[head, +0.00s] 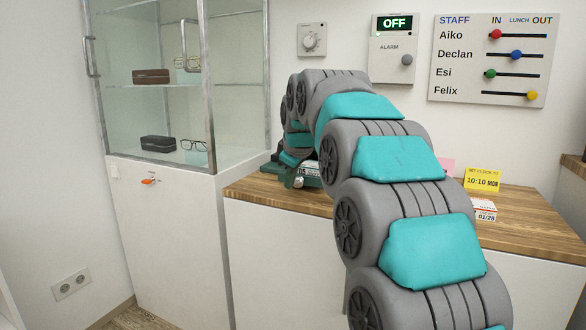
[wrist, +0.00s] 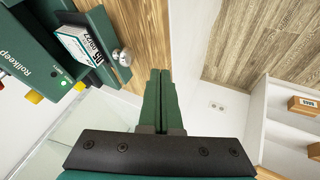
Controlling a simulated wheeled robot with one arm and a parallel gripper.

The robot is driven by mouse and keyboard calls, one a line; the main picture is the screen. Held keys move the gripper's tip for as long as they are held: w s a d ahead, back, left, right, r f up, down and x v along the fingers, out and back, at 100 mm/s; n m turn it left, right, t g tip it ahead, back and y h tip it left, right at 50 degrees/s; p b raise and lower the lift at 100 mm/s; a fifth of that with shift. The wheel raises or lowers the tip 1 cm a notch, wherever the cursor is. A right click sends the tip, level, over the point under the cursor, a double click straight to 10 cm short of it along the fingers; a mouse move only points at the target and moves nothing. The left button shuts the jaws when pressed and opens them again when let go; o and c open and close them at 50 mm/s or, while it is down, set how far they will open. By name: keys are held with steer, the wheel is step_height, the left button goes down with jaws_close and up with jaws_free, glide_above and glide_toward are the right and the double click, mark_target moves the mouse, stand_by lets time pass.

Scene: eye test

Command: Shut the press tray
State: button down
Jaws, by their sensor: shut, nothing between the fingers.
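The green press (wrist: 22,50) marked "Rollkeep" is at the upper left of the wrist view, with a small lit green light. Its green tray (wrist: 119,73) stands out from the body, with a silver knob (wrist: 123,57) on its front. A white labelled box (wrist: 78,44) lies in the tray. My gripper (wrist: 160,72) is shut and empty, to the right of the knob and apart from it in the picture. In the head view the knob (head: 298,182) and part of the green press show beside my arm, which hides much of it.
The wooden counter (head: 245,187) carries a yellow note (head: 481,180) and a small dated box (head: 484,210). A glass cabinet (head: 180,100) holding glasses and cases stands at left. A wall alarm panel (head: 393,50) reads OFF. Open floor (wrist: 250,40) shows right of my gripper in the wrist view.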

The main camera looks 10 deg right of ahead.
steer(key=w, duration=0.1)
steer(key=w+d+f, duration=0.1)
steer(key=w, duration=0.1)
steer(key=w+d+f, duration=0.1)
steer(key=shift+w+f+p, duration=0.25)
steer(key=shift+w+p, duration=0.05)
steer(key=shift+w+d, duration=0.2)
steer(key=shift+w, duration=0.05)
